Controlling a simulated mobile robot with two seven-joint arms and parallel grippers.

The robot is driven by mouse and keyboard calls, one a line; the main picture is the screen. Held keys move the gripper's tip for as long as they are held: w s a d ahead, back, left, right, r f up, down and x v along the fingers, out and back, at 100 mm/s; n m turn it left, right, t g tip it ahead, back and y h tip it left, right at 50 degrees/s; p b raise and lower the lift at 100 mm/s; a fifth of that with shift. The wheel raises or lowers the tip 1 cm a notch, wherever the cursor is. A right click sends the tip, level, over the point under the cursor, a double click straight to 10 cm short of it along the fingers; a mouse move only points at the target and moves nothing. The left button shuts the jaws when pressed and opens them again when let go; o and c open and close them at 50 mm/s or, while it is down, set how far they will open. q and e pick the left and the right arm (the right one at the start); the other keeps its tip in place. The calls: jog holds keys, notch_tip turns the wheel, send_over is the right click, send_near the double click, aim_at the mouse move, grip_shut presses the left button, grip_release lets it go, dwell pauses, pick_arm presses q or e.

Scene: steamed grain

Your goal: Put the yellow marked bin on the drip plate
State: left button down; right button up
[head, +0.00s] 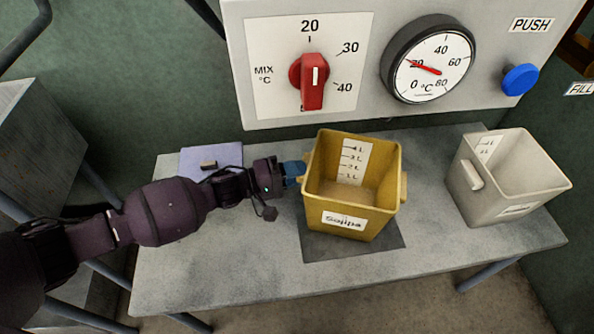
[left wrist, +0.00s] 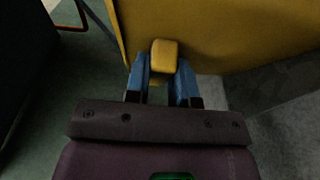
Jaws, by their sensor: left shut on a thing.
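The yellow bin (head: 354,185) stands upright in the head view, with a volume scale inside and a white label on its front. It is over the dark drip plate (head: 352,246), whose front and side edges show around its base. I cannot tell whether the bin rests on the plate or is just above it. My left gripper (head: 297,172) is at the bin's left side. In the left wrist view its blue fingers (left wrist: 163,85) are shut on the bin's yellow side handle (left wrist: 164,55). My right gripper is not in view.
A whitish bin (head: 478,207) stands at the right of the grey table (head: 230,260). A purple pad (head: 226,155) with a small dark item lies at the back left. A panel (head: 360,60) with a red knob, gauge and blue button stands behind. The table's front left is clear.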

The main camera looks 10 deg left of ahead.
pick_arm(q)
jog(key=c, duration=1)
grip_release()
jog(key=shift+o, duration=0.2)
jog(key=p+v, duration=0.1)
jog(key=v, duration=1.1)
